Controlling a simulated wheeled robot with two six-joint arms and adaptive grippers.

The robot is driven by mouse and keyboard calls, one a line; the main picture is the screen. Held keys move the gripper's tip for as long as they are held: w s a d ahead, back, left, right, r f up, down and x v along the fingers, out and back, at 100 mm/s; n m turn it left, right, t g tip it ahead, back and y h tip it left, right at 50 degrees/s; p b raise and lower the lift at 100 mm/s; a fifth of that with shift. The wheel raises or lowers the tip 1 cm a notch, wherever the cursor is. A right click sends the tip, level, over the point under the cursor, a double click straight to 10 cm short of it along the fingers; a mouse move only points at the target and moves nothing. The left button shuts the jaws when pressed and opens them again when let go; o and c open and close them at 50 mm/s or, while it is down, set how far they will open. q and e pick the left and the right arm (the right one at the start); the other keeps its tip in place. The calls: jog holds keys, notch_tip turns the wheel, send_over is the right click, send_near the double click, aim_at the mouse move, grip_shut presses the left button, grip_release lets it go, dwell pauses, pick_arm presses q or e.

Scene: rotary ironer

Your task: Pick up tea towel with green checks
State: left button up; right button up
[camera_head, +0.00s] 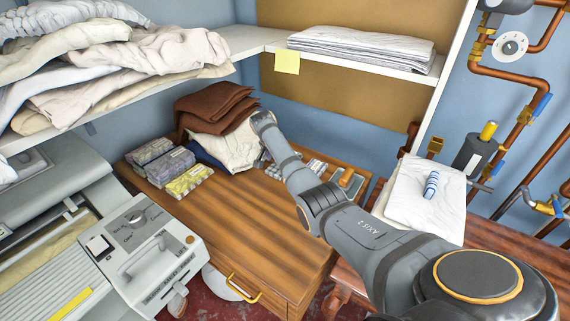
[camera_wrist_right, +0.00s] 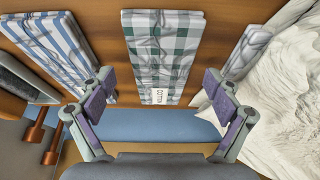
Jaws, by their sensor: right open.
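The tea towel with green checks (camera_wrist_right: 160,50) lies folded flat on the wooden table top in the right wrist view, with a small white label near its lower end. My right gripper (camera_wrist_right: 160,90) is open and empty. Its two fingers stand apart on either side of the towel's lower part, and I cannot tell the height between them. In the head view my right arm reaches over the table and hides its gripper, and I cannot make out the green-checked towel there. My left gripper is not in view.
A blue-striped towel (camera_wrist_right: 55,50) lies left of the green-checked one. A crumpled cream cloth (camera_wrist_right: 285,95) lies to its right. Brown folded cloths (camera_head: 213,108) and stacked packets (camera_head: 165,165) stand at the table's back left. The wooden table's front (camera_head: 240,225) is clear. A shelf (camera_head: 365,63) overhangs the back.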

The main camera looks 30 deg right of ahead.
jog(key=shift+w+f, duration=0.1)
jog(key=shift+f, duration=0.2)
jog(key=shift+c, duration=1)
jog(key=c, duration=1)
jog(key=shift+c, duration=0.2)
jog(key=shift+r, duration=0.6)
jog(key=r, duration=0.2)
jog(key=shift+s+a+r, duration=0.1)
jog(key=shift+s+r, duration=0.15)
jog(key=shift+r, duration=0.15)
jog(key=s+a+r+p, duration=0.5)
jog(key=s+r+p, duration=0.3)
jog(key=s, duration=0.4)
jog(key=shift+s+r, duration=0.25)
jog(key=shift+r, duration=0.3)
